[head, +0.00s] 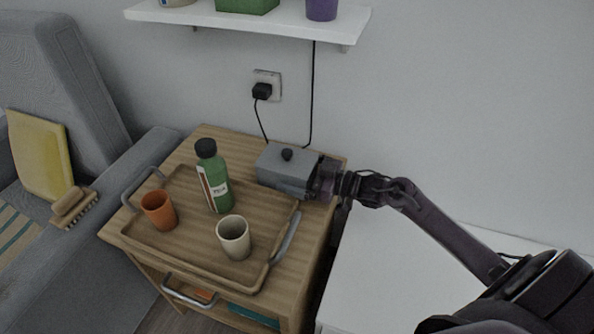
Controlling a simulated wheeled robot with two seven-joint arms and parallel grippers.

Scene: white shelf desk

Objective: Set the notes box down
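The notes box, a grey lidded box (280,163) with a dark round knob on top, is at the back right of the wooden side table (212,138). It is upright, behind the tray. I cannot tell whether its base touches the tabletop. My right gripper (316,182) reaches in from the right and is shut on the right end of the box; its fingertips are partly hidden. My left gripper is not in view.
A wooden tray (180,239) with metal handles holds a green bottle (217,190), an orange cup (159,211) and a cream cup (234,238). A black cable runs down the wall behind the box. A white shelf (270,22) hangs above. A white surface (390,270) lies right, a grey sofa left.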

